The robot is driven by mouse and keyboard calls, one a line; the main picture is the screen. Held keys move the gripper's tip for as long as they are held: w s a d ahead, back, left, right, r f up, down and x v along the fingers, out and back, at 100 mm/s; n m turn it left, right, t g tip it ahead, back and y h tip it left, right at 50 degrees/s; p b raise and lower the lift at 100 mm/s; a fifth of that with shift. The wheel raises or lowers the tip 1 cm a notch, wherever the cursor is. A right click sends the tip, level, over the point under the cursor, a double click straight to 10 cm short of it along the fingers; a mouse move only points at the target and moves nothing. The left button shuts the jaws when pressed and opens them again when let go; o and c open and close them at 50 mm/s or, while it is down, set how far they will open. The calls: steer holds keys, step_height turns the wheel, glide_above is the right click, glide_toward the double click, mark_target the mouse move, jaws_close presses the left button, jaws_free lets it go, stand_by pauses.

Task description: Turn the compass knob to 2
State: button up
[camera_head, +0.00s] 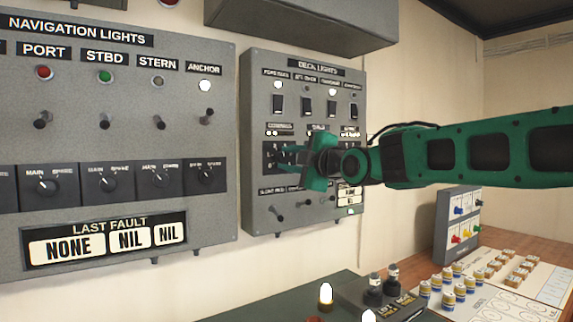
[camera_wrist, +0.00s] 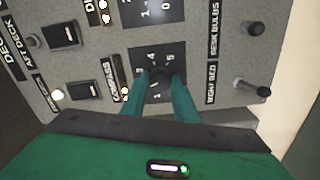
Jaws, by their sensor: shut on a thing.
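The compass knob (camera_wrist: 163,72) is a dark knob on a black dial plate (camera_wrist: 141,60) with white numerals, next to a label that reads COMPASS (camera_wrist: 111,80). My gripper (camera_wrist: 163,80) is shut on the knob, with one green finger on each side of it. In the head view my gripper (camera_head: 291,156) reaches from the right to the left dial of the deck lights panel (camera_head: 259,200). The fingers and hand hide most of that dial there. I cannot tell which numeral the knob points to.
A second dial plate (camera_wrist: 149,10) is beside this one in the wrist view. Switches and small levers (camera_wrist: 252,84) surround the dials. The navigation lights panel (camera_head: 120,130) is at the left. A grey housing (camera_head: 300,25) juts out above.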

steer(key=shift+a+f+n, duration=0.1)
steer(key=shift+f+n, duration=0.3)
steer(key=shift+n, duration=0.1)
steer(key=o, duration=1.1)
steer(key=shift+s, duration=0.1)
steer(key=shift+c, duration=0.2)
steer(key=shift+r, duration=0.2)
steer(key=v, duration=1)
steer(key=shift+s+d, duration=0.2)
steer(key=shift+d, duration=0.15)
